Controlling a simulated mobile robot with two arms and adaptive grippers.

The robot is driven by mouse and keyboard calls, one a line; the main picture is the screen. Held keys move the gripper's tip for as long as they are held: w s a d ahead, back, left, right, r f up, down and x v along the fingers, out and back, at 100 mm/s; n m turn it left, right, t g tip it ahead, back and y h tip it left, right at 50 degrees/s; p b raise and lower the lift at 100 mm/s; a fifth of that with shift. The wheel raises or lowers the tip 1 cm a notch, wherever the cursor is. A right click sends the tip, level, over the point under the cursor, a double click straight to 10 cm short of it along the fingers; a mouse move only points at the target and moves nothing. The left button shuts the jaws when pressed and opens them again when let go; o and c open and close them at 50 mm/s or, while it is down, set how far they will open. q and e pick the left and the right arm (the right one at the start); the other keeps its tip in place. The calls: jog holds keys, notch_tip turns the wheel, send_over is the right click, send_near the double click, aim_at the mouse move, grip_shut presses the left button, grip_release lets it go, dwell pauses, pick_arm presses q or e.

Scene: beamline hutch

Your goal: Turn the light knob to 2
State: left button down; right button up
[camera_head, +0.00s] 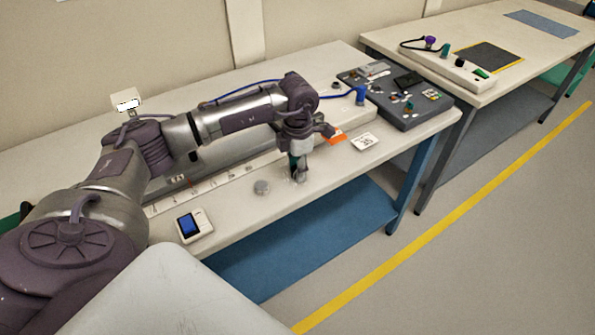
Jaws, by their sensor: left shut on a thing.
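My left arm reaches in from the left over the near table. Its gripper (297,172) points down at the table's front part. The fingers are shut on a small grey round knob (301,178), which they mostly hide; its setting cannot be read. A second small grey round piece (262,187) stands on the table to the left, apart from the gripper. A white device with a blue screen (194,225) lies farther left, its text too small to read. My right gripper is not in view.
A white card with a number (364,142) and an orange piece (335,136) lie right of the gripper. A dark board with several small parts (422,114) is at the table's right end. A long ruled strip (205,184) runs behind the grey piece. A second table (495,33) stands beyond.

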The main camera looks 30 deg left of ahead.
pick_arm(q)
jog(key=m+b, duration=0.1)
jog(key=m, duration=0.2)
jog(key=shift+b, duration=0.3)
jog(key=shift+m+b, duration=0.45)
jog(key=shift+m, duration=0.85)
jog(key=shift+r, duration=0.1)
jog(key=c, duration=0.8)
grip_release()
jog(key=shift+o, duration=0.2)
notch_tip(320, 180, up, 12)
